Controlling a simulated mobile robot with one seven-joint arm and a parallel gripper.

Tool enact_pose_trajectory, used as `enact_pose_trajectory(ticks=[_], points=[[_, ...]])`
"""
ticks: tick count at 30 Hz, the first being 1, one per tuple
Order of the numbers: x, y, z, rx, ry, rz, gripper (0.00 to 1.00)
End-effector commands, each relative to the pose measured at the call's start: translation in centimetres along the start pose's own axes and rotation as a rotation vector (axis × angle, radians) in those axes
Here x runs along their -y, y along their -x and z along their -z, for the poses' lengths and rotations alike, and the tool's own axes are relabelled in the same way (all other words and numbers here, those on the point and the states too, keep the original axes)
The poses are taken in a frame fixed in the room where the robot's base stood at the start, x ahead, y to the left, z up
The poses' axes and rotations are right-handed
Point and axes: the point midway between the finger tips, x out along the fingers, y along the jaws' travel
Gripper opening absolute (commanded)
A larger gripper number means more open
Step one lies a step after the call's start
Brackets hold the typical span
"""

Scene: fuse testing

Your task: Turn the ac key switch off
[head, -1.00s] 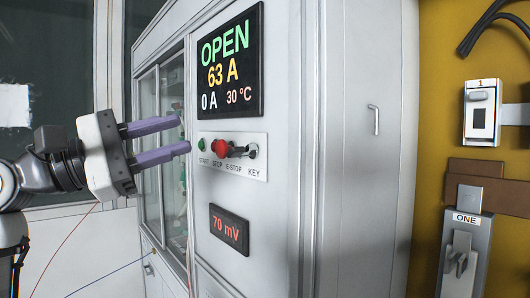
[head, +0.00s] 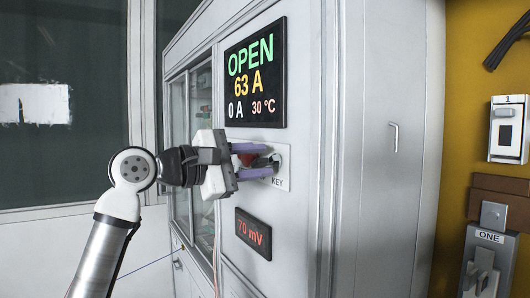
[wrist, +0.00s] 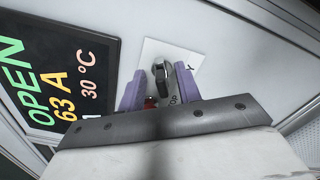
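The key switch (head: 277,159) is on the white label plate (head: 284,182) of the grey cabinet, above the word KEY. In the wrist view, its dark key (wrist: 161,74) stands out from a round metal collar. My gripper (head: 271,160) reaches the panel from the left with its purple fingers apart. In the wrist view, one finger (wrist: 132,92) is left of the key and the other (wrist: 186,82) is right of it, with gaps on both sides. Whether a fingertip touches the plate cannot be told.
The red E-stop button (head: 247,159) is partly hidden between the fingers; red also shows in the wrist view (wrist: 151,102). The START and STOP buttons are hidden by my gripper. The display (head: 255,77) reads OPEN, 63 A, 0 A, 30 °C. A lower display (head: 253,233) reads 70 mV.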

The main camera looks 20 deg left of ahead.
Motion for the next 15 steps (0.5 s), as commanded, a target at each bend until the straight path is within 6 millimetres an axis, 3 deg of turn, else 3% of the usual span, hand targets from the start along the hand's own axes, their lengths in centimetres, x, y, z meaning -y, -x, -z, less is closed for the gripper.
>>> enact_pose_trajectory(ticks=[6, 15], points=[[-0.1, -2.0, 0.0, 0.0, 0.001, 0.0, 0.34], [0.0, -2.3, 0.0, 0.0, 0.001, -0.001, 0.34]])
